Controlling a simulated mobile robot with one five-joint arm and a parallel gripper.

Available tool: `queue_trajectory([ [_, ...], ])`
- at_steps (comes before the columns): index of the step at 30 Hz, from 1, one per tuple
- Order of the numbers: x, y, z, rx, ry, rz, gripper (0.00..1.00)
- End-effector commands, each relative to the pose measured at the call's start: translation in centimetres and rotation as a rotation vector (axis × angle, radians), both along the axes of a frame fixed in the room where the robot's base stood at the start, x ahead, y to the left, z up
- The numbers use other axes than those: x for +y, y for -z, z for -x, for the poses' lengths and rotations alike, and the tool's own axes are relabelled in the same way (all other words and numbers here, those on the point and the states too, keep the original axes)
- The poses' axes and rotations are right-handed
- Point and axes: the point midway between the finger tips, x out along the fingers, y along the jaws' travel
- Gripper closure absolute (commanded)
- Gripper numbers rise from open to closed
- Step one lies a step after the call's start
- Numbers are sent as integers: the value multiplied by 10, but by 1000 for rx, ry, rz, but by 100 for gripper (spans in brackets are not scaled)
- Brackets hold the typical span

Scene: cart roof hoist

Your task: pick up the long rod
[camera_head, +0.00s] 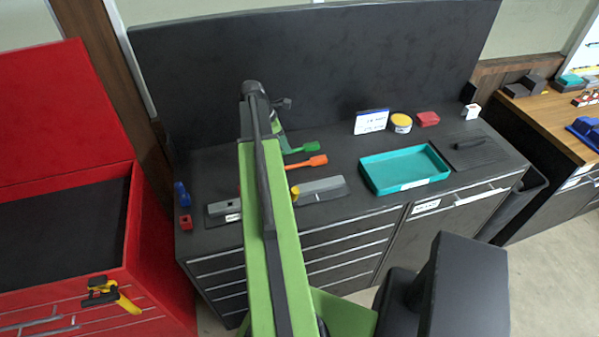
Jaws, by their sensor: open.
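I cannot make out for sure which thing is the long rod. An orange rod-like piece with a flat, wide end (315,161) lies on the dark workbench (350,148), its left part running behind my green arm. A similar green piece (305,148) lies just behind it. A grey block (322,190) with a yellow end beside my arm lies nearer the front edge. My arm rises through the middle of the view and bends over at the top, above the bench. My gripper's jaws are hidden behind the arm, so I cannot see what is near them.
A teal tray (447,172) sits right of centre. Behind it are a white sign (371,122), a yellow tin (400,123) and a red box (427,118). A labelled grey block (224,209) lies front left. A red tool chest (150,240) stands left; a dark panel backs the bench.

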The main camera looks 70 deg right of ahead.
Motion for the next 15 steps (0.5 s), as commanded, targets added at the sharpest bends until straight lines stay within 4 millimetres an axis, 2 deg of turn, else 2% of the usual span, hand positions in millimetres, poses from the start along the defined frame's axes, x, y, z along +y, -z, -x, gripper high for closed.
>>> queue_trajectory([
  [1,-3,23,4,0,1,0,59],
  [6,-13,57,16,0,3,0,59],
  [9,-16,67,20,0,2,0,59],
  [15,-18,67,22,0,3,0,59],
])
